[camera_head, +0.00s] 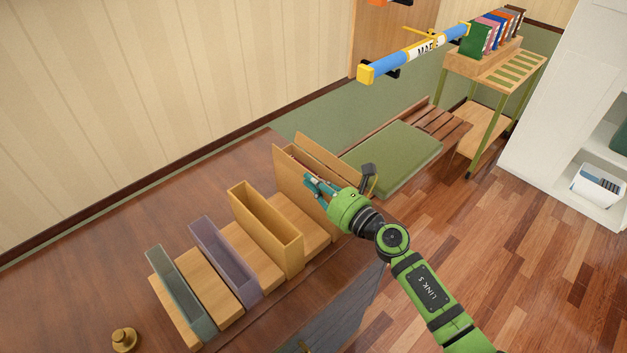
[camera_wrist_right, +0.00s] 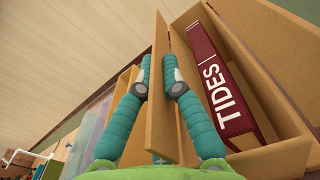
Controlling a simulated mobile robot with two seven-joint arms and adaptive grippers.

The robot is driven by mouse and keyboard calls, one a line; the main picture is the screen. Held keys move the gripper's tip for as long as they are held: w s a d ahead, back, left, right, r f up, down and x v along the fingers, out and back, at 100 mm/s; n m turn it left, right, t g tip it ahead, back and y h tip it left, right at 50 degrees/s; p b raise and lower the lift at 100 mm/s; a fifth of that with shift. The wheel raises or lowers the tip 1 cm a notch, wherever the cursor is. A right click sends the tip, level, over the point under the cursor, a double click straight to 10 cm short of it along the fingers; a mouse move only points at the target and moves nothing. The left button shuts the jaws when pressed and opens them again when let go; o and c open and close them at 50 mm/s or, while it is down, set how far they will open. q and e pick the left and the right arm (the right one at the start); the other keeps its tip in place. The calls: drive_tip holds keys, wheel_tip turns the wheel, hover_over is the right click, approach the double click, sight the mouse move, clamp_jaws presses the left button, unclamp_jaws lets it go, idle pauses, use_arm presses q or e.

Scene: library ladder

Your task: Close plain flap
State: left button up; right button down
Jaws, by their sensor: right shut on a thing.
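A plain tan wooden flap (camera_wrist_right: 158,90) stands upright between the teal fingers of my right gripper (camera_wrist_right: 160,82) in the right wrist view, with one finger on each side. The gripper is shut on it. Beside it on the right is an open wooden box (camera_wrist_right: 283,95) with a dark red book marked TIDES (camera_wrist_right: 219,80) inside. In the head view the flap (camera_head: 286,166) rises at the end of the row of boxes, and my right gripper (camera_head: 317,186) reaches it from the right, hiding part of the box. My left gripper is not in view.
Yellow (camera_head: 265,232), purple (camera_head: 222,262) and grey-green (camera_head: 180,292) open boxes stand in a row on the dark wooden top (camera_head: 75,290), with wooden blocks between them. A brass knob (camera_head: 124,339) is near the front left. A green-cushioned bench (camera_head: 392,158) lies beyond.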

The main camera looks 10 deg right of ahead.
drive_tip(key=shift+m, duration=0.5)
drive_tip(key=c, duration=1.4)
unclamp_jaws()
drive_tip(key=shift+o, duration=0.2)
drive_tip(key=v, duration=1.2)
drive_tip(key=shift+d, duration=0.1)
